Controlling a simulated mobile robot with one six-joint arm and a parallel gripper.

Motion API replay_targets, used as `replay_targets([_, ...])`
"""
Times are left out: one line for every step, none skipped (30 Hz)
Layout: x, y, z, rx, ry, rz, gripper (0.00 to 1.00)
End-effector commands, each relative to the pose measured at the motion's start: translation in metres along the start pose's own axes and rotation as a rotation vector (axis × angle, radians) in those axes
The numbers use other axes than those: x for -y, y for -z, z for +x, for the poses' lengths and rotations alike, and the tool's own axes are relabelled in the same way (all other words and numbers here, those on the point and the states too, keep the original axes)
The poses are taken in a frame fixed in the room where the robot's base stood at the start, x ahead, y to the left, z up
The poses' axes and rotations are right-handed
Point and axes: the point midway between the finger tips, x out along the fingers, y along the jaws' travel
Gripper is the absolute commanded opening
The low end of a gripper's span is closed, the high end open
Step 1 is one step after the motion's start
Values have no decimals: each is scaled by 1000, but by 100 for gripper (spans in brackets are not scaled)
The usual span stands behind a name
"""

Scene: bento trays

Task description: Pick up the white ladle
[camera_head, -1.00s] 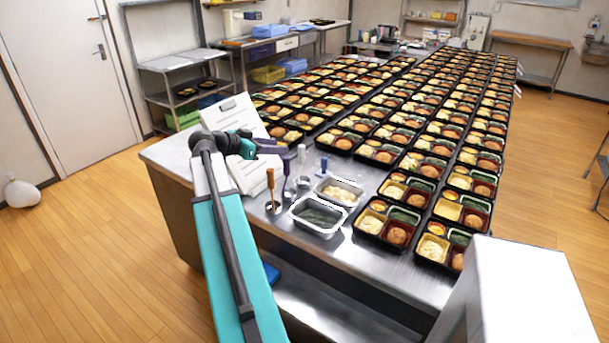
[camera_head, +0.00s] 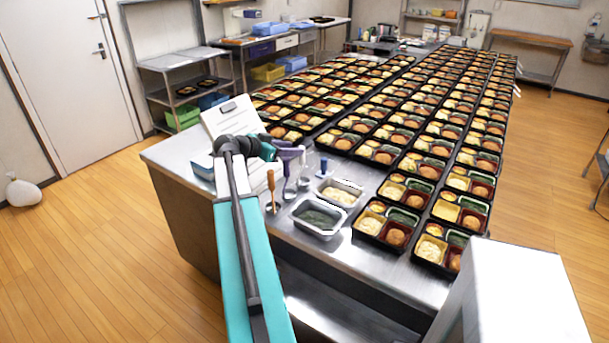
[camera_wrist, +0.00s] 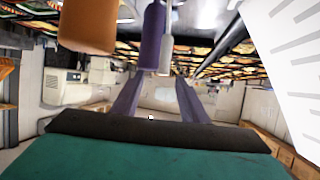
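The white ladle (camera_head: 303,160) stands upright with its handle up, near the front of the steel counter. It is the farthest of three handles in the wrist view, where its pale handle (camera_wrist: 167,50) hangs from the top, just beyond the purple handle. My gripper (camera_head: 297,151) is level with the top of the white handle, at its left. In the wrist view its two purple-grey fingers (camera_wrist: 158,90) are apart with nothing between them. The orange-handled ladle (camera_head: 271,184) and the purple-handled ladle (camera_head: 287,178) stand to the left. I cannot tell whether a finger touches the white handle.
Two metal pans, one with dark green food (camera_head: 318,231) and one with pale food (camera_head: 340,203), sit right of the ladles. A blue-handled tool (camera_head: 323,167) stands behind them. Rows of filled bento trays (camera_head: 380,226) cover the counter's right.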

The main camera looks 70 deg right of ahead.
Motion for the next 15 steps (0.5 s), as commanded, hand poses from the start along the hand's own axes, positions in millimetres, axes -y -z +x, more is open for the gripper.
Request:
replay_targets([0,2,6,0,-2,0,40])
replay_targets([0,1,8,0,-2,0,40])
replay_targets([0,1,11,0,-2,0,40])
replay_targets([0,1,12,0,-2,0,40])
replay_targets([0,0,14,0,-1,0,40])
replay_targets([0,0,14,0,-1,0,40])
replay_targets([0,0,15,0,-1,0,40])
replay_targets([0,0,15,0,0,0,40])
replay_targets([0,0,15,0,0,0,40])
replay_targets([0,0,15,0,0,0,40])
replay_targets([0,0,15,0,0,0,40])
replay_targets([0,0,15,0,0,0,40])
replay_targets([0,0,15,0,0,0,40])
replay_targets([0,0,15,0,0,0,40])
replay_targets([0,0,15,0,0,0,40])
